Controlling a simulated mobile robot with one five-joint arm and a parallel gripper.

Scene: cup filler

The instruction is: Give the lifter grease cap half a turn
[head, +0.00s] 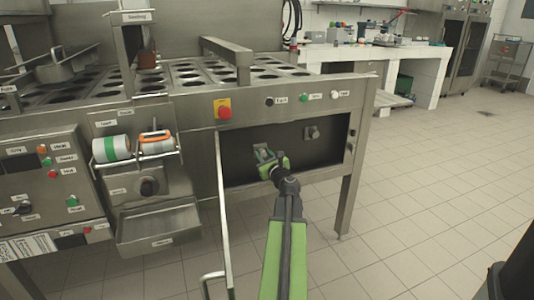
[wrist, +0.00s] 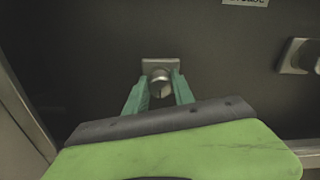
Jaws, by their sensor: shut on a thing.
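The grease cap (wrist: 160,77) is a small round metal knob on a square metal plate, on the dark recessed panel straight ahead in the wrist view. My gripper (wrist: 161,90) has its two green fingers on the left and right sides of the cap, shut on it. In the head view my gripper (head: 266,154) reaches into the dark recess below the machine's top, and the cap is mostly hidden behind the fingers there.
A second metal fitting (head: 312,132) sits to the right on the same panel, also in the wrist view (wrist: 298,56). A red and yellow emergency button (head: 223,108) is above left.

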